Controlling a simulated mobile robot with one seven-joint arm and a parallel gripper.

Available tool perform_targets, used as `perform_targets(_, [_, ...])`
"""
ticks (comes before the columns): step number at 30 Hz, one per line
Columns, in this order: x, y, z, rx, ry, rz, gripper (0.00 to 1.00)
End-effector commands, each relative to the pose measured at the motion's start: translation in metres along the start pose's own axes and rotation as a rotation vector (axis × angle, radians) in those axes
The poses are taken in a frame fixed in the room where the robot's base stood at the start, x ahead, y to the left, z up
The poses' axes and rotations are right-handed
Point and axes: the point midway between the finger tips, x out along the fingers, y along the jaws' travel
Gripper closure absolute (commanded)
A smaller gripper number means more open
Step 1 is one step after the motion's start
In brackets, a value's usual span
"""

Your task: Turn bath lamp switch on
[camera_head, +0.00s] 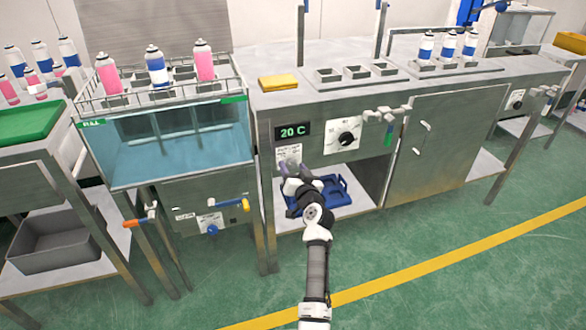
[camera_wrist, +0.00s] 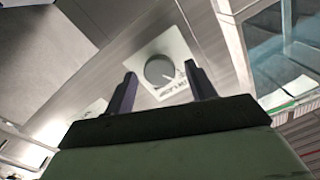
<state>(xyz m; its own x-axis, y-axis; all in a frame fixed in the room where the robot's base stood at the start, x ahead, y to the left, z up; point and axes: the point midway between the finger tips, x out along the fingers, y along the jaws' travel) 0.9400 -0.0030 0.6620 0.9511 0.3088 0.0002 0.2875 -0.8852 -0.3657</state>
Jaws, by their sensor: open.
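A white plate (camera_head: 288,153) with small lettering, probably the lamp switch plate, is on the steel cabinet front below the green 20 C display (camera_head: 292,131). My gripper (camera_head: 289,168) is just in front of its lower part and hides what is there. In the wrist view, a round grey knob (camera_wrist: 158,69) with a light pointer mark sits on a white plate (camera_wrist: 183,53). My gripper (camera_wrist: 160,76) is open and empty, with its dark fingers on either side of the knob in the picture. I cannot tell whether they touch it.
The glass water bath (camera_head: 180,148) with cans on top is to the left. A black dial (camera_head: 346,139) and projecting metal fittings (camera_head: 386,114) are to the right. A blue tray (camera_head: 345,187) lies on the shelf below. A yellow block (camera_head: 278,82) lies on top.

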Motion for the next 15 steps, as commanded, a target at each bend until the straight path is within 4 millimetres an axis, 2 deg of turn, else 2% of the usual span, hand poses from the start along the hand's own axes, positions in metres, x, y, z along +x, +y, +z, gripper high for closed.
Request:
perform_targets(2, [0.0000,0.0000,0.0000,0.000,0.000,0.000,0.48])
perform_targets(11, [0.0000,-0.0001,0.0000,0.000,0.000,0.000,0.88])
perform_targets(15, [0.0001,-0.0001,0.0000,0.003,0.000,0.000,0.89])
